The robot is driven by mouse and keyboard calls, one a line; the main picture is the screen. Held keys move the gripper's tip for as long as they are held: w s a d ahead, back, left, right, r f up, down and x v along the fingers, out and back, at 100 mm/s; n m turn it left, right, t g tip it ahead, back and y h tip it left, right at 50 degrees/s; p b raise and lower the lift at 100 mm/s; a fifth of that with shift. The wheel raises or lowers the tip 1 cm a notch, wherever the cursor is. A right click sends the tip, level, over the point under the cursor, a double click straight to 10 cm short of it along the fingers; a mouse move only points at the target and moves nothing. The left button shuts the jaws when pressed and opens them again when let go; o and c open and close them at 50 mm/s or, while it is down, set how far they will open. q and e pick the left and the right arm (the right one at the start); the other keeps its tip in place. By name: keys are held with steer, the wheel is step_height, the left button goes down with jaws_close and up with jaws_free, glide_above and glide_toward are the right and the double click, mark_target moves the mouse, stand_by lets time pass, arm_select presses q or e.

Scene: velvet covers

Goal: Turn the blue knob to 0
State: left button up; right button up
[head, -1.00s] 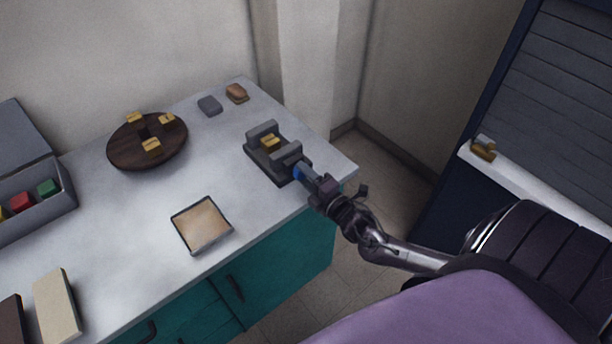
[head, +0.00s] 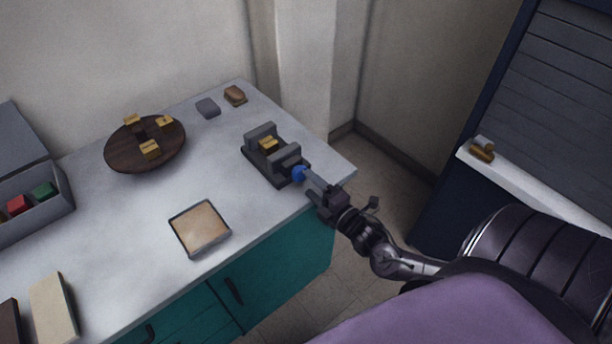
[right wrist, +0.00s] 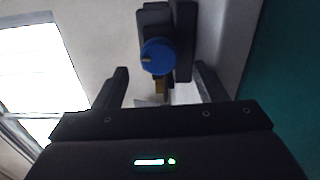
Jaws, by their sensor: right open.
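The blue knob (head: 299,173) sits on the front end of a dark grey vise-like device (head: 262,163) near the table's right edge. In the right wrist view the round knob (right wrist: 158,57) shows face-on, with a small pale mark at its left side. My right gripper (head: 311,181) is just in front of the knob, on its lower right. In the right wrist view its two fingers (right wrist: 160,85) stand apart with nothing held between them, and the knob lies beyond the tips. A small yellow-brown block (head: 268,142) sits in the device. My left gripper is not in view.
A round dark wooden board (head: 122,157) with several yellow blocks lies at the back. A shallow square tray (head: 200,229) lies left of the device. An open grey box (head: 45,214) with coloured blocks is at the left edge. The table (head: 120,210) between them is clear.

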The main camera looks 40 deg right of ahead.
steer(key=s, duration=0.4)
steer(key=shift+d, duration=0.15)
steer(key=shift+w, duration=0.1)
steer(key=s+d+f+m+g+h, duration=0.1)
steer(key=s+f+m+g, duration=0.3)
steer(key=f, duration=0.6)
steer(key=s+d+f+m+g+h, duration=0.1)
steer(key=s+f+m+g+h, duration=0.3)
steer(key=f, duration=0.7)
steer(key=s+d+f+m+g+y, duration=0.1)
steer(key=s+f+m+g, duration=0.15)
steer(key=s+f, duration=0.55)
steer(key=s+a+f+m+g+y, duration=0.1)
steer(key=s+a+f+m+g, duration=0.2)
steer(key=s+a+f, duration=0.3)
steer(key=s+a+f+m+g+y, duration=0.1)
steer(key=s+a+f+m+g, duration=0.2)
steer(key=s+a+f, duration=0.4)
steer(key=s+f, duration=0.1)
steer(key=s, duration=0.3)
steer(key=shift+s+a+f, duration=0.2)
steer(key=shift+s+a, duration=0.1)
steer(key=shift+s, duration=0.1)
